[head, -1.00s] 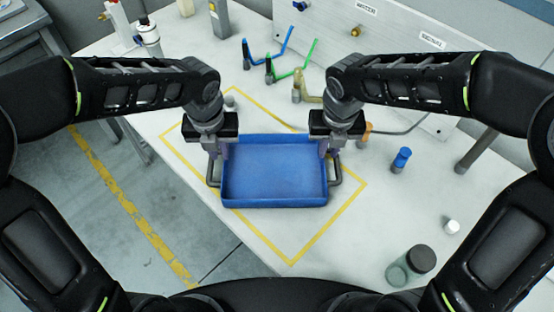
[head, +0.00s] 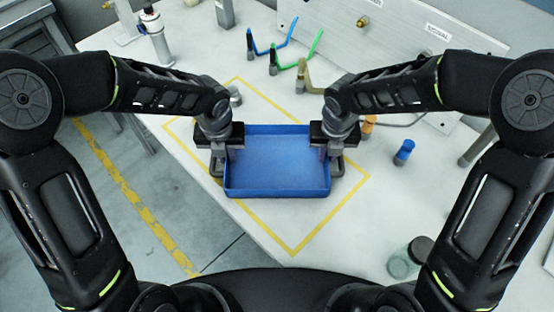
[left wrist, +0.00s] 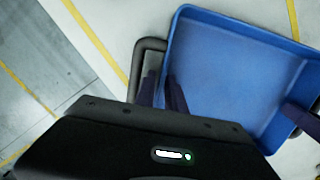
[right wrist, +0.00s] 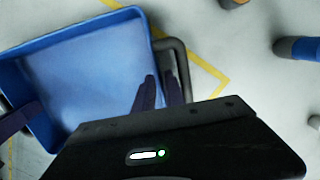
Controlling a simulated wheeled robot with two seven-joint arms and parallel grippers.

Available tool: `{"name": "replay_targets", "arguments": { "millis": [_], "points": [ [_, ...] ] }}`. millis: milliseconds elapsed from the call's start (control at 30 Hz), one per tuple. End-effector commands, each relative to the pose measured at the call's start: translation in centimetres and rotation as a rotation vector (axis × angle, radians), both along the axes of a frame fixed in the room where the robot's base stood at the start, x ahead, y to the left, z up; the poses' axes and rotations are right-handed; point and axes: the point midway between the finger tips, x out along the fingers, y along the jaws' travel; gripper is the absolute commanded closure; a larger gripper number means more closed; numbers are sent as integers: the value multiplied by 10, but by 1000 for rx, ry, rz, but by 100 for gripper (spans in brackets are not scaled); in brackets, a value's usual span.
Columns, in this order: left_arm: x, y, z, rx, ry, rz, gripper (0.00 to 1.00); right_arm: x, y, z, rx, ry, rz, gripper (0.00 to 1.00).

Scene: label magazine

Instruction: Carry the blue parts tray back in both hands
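The blue parts tray (head: 278,192) stands on the white bench inside a yellow outline, empty, with a dark bar handle at each end. It also shows in the left wrist view (left wrist: 225,60) and the right wrist view (right wrist: 85,60). My left gripper (left wrist: 161,90) is open at the tray's left end, one finger over the inside and one between wall and handle (left wrist: 136,75). My right gripper (right wrist: 158,92) is open likewise at the right end, beside the right handle (right wrist: 182,60). Gaps show between both finger pairs. Fingertip depth is unclear.
Blue, green and tan hooked pieces (head: 290,50) stand behind the tray. A blue-capped part (head: 404,150) and a glass jar (head: 408,258) stand to the right. A grey panel (head: 400,40) lines the back. The bench directly before the tray is clear.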

Motion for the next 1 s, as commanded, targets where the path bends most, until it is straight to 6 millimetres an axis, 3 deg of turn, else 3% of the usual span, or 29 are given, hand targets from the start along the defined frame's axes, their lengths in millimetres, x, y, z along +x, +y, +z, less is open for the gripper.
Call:
{"name": "replay_targets", "arguments": {
  "millis": [333,533,1000],
  "points": [
    [1,0,-5,0,-1,0,85,1,0,-5,0,-1,0,85],
    [1,0,-5,0,-1,0,100,1,0,-5,0,-1,0,100],
    [1,0,-4,0,-1,0,100,1,0,-4,0,-1,0,100]
  ]
}}
